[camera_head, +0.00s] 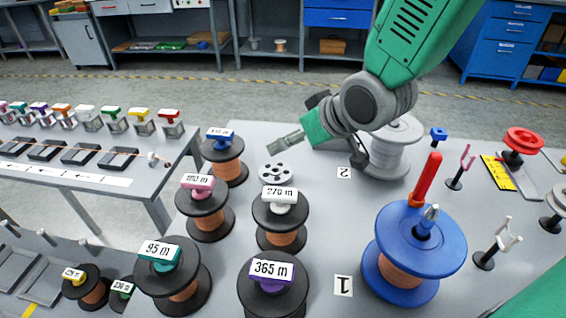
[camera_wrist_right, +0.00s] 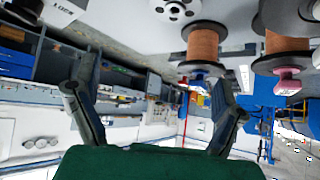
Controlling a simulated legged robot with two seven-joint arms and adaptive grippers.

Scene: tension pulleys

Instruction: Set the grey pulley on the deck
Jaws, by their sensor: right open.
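A light grey disc with round holes (camera_head: 276,173), which looks like the grey pulley, lies on the grey table behind the 270 m spool; it also shows at the top of the wrist view (camera_wrist_right: 176,9). My right gripper (camera_head: 290,122) is open and empty, in the air beyond the disc. In the wrist view its two fingers (camera_wrist_right: 152,78) stand wide apart with nothing between them. A large grey spool (camera_head: 392,152) stands partly behind my right wrist, near the label 2. I cannot tell which surface is the deck. My left gripper is not in view.
Several copper-wound spools with tags stand at the left, including the 270 m spool (camera_head: 281,222). A blue spool (camera_head: 413,245) with a red handle stands near label 1. A red pulley (camera_head: 523,139) and small stands fill the right side. The table middle is fairly clear.

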